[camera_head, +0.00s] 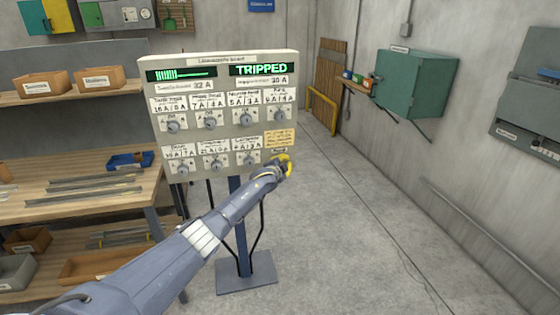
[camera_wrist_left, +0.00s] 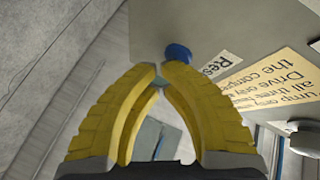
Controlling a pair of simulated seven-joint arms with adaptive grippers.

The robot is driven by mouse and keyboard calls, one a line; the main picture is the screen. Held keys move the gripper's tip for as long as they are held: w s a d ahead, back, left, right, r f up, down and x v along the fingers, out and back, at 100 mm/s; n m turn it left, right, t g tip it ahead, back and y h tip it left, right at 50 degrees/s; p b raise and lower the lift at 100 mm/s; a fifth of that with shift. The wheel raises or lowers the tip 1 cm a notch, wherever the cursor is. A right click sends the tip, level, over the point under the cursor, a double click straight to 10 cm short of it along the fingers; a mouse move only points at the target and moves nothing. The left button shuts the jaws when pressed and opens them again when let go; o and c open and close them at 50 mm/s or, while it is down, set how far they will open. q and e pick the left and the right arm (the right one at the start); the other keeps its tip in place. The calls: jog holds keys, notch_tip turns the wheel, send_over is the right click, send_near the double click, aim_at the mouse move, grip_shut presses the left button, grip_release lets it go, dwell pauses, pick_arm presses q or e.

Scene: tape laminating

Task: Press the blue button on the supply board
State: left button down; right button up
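The supply board (camera_head: 222,137) is a pale upright panel on a stand, with rows of knobs and a display reading TRIPPED. My left gripper (camera_head: 287,165) is at the board's lower right corner and hides the button there in the head view. In the left wrist view, the blue button (camera_wrist_left: 178,52) sticks out beside a label reading "Res…". The yellow fingertips of my left gripper (camera_wrist_left: 160,68) come together just short of the button in the picture, with nothing seen between them. Whether they touch the button cannot be told. My right gripper is not in view.
A wooden workbench (camera_head: 75,202) with trays and rods stands left of the board. A green cabinet (camera_head: 415,85) hangs on the right wall. A yellow rail (camera_head: 321,108) stands at the back. The floor (camera_head: 370,240) right of the board is clear.

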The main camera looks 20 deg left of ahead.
pick_arm(q)
jog(key=shift+w+a, duration=0.1)
dwell(0.5)
jog(key=shift+s+d, duration=0.5)
jog(key=shift+s, duration=0.25)
jog(key=s+d, duration=0.1)
jog(key=s, duration=0.1)
jog(key=s+d, duration=0.2)
jog(key=shift+d, duration=0.1)
dwell(0.4)
dwell(0.4)
